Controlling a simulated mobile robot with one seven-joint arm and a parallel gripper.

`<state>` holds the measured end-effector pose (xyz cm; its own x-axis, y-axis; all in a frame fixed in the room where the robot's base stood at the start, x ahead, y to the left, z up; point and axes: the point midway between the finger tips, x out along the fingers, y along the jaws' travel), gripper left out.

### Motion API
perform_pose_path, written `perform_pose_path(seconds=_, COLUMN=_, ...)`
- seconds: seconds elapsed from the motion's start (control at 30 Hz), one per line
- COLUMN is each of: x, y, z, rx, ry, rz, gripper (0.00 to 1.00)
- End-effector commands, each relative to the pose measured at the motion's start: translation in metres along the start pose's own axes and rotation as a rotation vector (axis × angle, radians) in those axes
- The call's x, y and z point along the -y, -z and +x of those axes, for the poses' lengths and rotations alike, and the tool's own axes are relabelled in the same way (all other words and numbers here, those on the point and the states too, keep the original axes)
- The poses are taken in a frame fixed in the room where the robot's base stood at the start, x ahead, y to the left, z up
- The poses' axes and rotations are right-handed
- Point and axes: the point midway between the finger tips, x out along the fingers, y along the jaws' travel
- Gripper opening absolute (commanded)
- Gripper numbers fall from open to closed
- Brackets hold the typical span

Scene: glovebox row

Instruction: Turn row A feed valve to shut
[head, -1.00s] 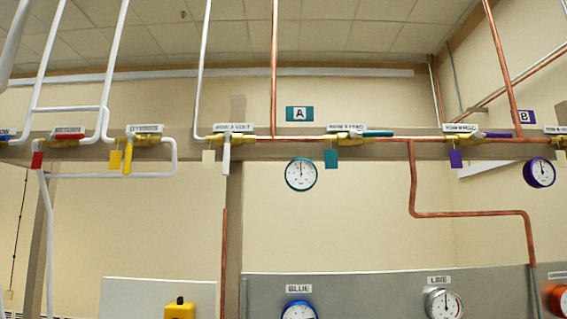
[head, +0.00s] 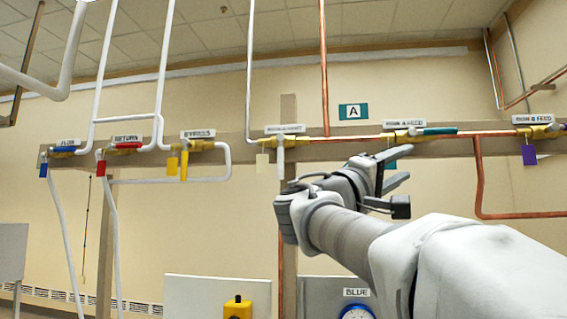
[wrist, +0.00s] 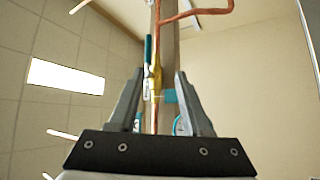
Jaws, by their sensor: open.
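The row A feed valve (head: 405,135) is a yellow body on the horizontal copper pipe, under a label reading ROW A FEED. Its teal handle (head: 438,131) points right, along the pipe. In the wrist view the yellow valve body (wrist: 153,82) and teal handle (wrist: 148,50) appear between and beyond my fingers. My gripper (head: 402,167) is open and empty, just below the valve in the head view, and overlaps its teal tag (head: 391,160). In the wrist view the gripper (wrist: 159,76) shows both fingers apart, with no visible contact with the handle.
The row A vent valve (head: 279,142), with a white handle hanging down, is to the left. A row B feed valve (head: 538,132) with a purple tag is to the right. Yellow, red and blue valves (head: 125,147) are farther left. A copper pipe (head: 479,180) drops at right.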

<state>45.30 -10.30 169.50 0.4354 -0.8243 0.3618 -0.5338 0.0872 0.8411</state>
Motion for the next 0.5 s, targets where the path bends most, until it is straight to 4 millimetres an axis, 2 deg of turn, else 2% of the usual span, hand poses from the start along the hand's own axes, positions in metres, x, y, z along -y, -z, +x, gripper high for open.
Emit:
perform_pose_path(seconds=0.03, x=-0.010, y=0.002, z=0.000, rx=0.012, ry=-0.022, rz=-0.009, gripper=0.48)
perform_pose_path(seconds=0.1, x=-0.017, y=0.003, z=-0.001, rx=0.021, ry=-0.041, rz=-0.019, gripper=0.48)
perform_pose_path(seconds=0.27, x=-0.022, y=0.003, z=0.008, rx=0.028, ry=-0.052, rz=-0.024, gripper=0.48)
perform_pose_path(seconds=0.5, x=-0.025, y=0.002, z=0.055, rx=0.029, ry=-0.050, rz=-0.025, gripper=0.48)
